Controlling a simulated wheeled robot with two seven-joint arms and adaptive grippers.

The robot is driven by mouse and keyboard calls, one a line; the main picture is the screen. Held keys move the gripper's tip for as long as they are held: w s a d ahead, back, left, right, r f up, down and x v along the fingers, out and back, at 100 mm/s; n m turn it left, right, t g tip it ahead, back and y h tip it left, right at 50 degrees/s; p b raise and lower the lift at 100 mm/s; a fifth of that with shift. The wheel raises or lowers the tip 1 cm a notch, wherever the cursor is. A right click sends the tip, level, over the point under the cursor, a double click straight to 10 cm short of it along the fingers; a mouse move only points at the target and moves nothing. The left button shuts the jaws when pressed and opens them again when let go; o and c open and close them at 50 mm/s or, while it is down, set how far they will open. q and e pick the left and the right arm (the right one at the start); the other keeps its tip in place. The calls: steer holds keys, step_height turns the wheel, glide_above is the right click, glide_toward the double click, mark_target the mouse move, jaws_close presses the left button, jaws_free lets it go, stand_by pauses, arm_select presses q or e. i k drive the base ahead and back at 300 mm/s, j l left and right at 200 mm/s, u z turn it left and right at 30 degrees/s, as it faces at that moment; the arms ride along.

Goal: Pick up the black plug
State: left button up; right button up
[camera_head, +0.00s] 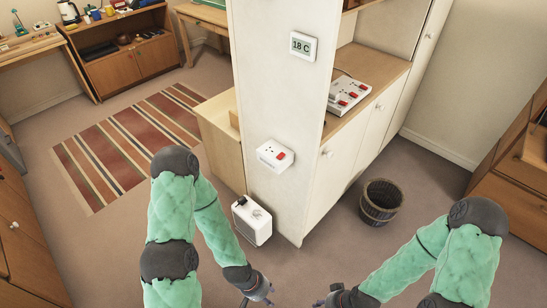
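A small black object (241,201), which looks like the black plug, sits on the top left edge of a white box (252,224) on the floor. The box stands against the foot of the white wall end. My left gripper (262,294) is low in the picture, below the box and apart from it. My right gripper (332,298) is at the bottom edge, to the right of the left one, partly cut off. Both are small and dark here, and I cannot tell their finger opening. No held object shows in either.
A white wall socket with a red switch (275,155) is above the box. A wicker basket (380,202) stands on the floor to the right. A striped rug (130,145) lies left.

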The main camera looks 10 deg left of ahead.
mark_target(242, 200)
steer(key=i+j, duration=0.25)
steer(key=i+j+z, duration=0.15)
steer(key=j, duration=0.3)
steer(key=i+j, duration=0.35)
steer(key=i+j+z, duration=0.1)
steer(key=j, duration=0.35)
steer(key=i+j+z, duration=0.1)
steer(key=i+j, duration=0.25)
